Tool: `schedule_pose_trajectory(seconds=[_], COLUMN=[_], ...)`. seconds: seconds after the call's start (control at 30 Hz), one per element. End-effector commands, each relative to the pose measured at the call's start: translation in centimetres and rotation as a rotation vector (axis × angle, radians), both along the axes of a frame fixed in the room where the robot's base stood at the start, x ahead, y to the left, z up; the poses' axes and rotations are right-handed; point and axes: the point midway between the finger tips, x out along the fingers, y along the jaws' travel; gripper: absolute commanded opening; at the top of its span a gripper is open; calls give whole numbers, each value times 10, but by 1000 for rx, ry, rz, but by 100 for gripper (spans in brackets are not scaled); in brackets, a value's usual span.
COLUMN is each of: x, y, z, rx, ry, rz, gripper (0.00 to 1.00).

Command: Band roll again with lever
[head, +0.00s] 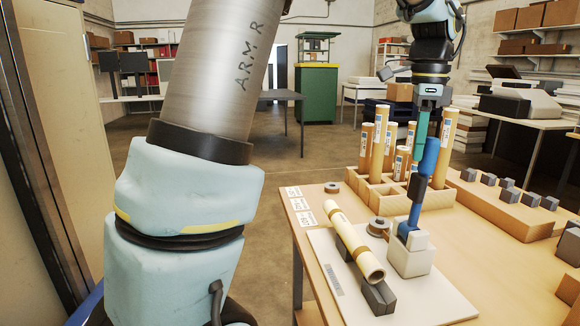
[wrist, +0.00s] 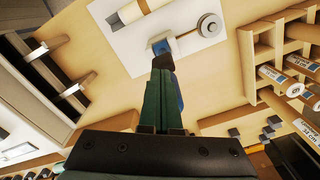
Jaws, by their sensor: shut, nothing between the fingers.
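A cream roll (head: 350,240) with tan bands lies on dark cradle blocks (head: 378,296) on a white board. A blue lever (head: 430,157) with a dark collar stands nearly upright on a pale block (head: 411,259) right of the roll. My gripper (head: 416,162) has its green fingers shut and empty, pointing down beside the lever's upper part. In the wrist view the fingers (wrist: 158,90) overlap the lever (wrist: 180,98) and partly hide it. I cannot tell whether they touch. The roll's end (wrist: 130,12) shows at the top there.
A small spool (head: 378,227) sits between roll and lever. A wooden rack (head: 375,193) of upright tubes stands behind the lever. Paper labels (head: 301,204) and a loose ring (head: 332,187) lie at the table's left edge. Grey blocks (head: 507,194) sit on a wooden stand at right.

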Motion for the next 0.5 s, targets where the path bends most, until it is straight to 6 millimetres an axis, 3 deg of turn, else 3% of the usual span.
schedule_pose_trajectory(seconds=[0.2,0.5], x=[2,2], y=[-15,-17], z=[1,0], rx=[1,-1], ry=[2,1], rz=[-3,-1], gripper=[0,0])
